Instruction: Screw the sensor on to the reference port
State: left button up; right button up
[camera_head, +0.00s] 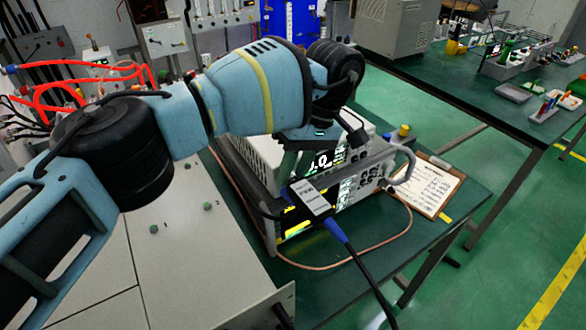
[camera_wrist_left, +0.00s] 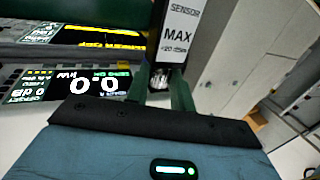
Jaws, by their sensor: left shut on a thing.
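The sensor (camera_head: 312,197) is a dark slim body with a white label and a blue cable end, in front of the instrument (camera_head: 345,190). In the left wrist view the sensor (camera_wrist_left: 180,35) shows its label and a silver connector between my left fingers. My left gripper (camera_wrist_left: 166,88) is shut on the sensor near that connector. In the head view my left arm and wrist cover much of the gripper. I cannot make out the reference port, nor whether the connector touches it. My right gripper is not in view.
The instrument's lit display (camera_wrist_left: 85,84) reads 0.0. A clipboard (camera_head: 428,187) lies on the green bench right of it. A dark cable (camera_head: 370,280) hangs from the sensor over the bench's front. A thin copper-coloured cable (camera_head: 372,248) loops on the bench.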

pick_arm(q)
jog(key=shift+y, duration=0.3)
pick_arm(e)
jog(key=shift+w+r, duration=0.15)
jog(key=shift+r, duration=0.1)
pick_arm(q)
jog(key=o, duration=1)
